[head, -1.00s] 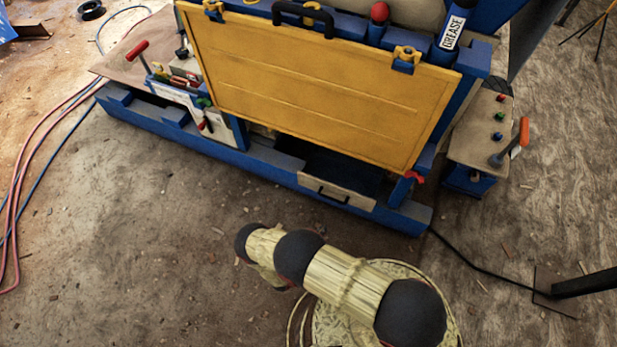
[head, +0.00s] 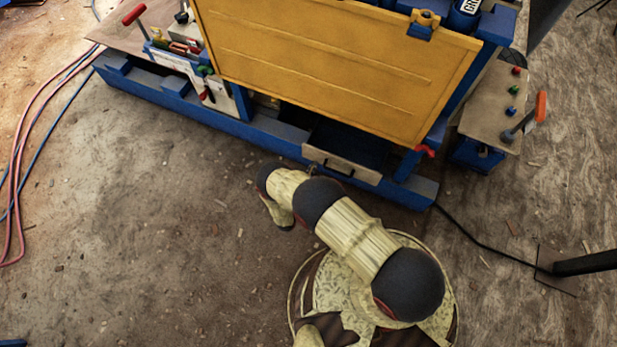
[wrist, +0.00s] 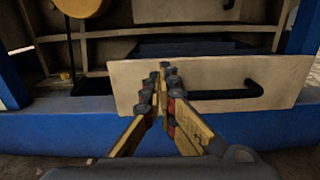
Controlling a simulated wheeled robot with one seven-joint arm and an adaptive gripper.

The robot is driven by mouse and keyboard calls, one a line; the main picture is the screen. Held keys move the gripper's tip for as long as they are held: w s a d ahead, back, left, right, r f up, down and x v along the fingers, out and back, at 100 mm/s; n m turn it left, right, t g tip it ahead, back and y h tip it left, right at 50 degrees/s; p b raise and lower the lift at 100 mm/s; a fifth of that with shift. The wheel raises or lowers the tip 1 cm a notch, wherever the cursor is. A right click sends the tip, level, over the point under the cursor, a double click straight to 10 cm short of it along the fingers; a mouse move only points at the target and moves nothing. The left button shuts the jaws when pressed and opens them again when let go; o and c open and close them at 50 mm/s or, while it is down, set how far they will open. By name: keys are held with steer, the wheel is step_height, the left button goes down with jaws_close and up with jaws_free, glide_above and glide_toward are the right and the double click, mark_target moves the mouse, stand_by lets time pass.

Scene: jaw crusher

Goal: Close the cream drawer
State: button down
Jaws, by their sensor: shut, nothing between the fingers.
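The cream drawer (head: 342,165) sits low in the blue machine frame under the yellow panel, pulled partly out, with its dark inside showing behind the front. In the wrist view its flat cream front (wrist: 215,75) fills the middle, with a black bar handle (wrist: 235,93) right of centre. My gripper (wrist: 166,70) is shut and empty. Its fingertips show against the drawer front, left of most of the handle; I cannot tell whether they touch it. In the head view the gripper is mostly hidden by my arm.
A blue base beam (head: 250,140) runs below the drawer. The yellow panel (head: 340,60) overhangs it. A control stand (head: 490,120) with an orange-handled lever is at the right, and a black cable (head: 480,243) crosses the floor.

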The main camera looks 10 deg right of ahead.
mark_target(321, 153)
steer(key=shift+b+x, duration=0.65)
steer(key=shift+x, duration=1.7)
steer(key=shift+d, duration=0.1)
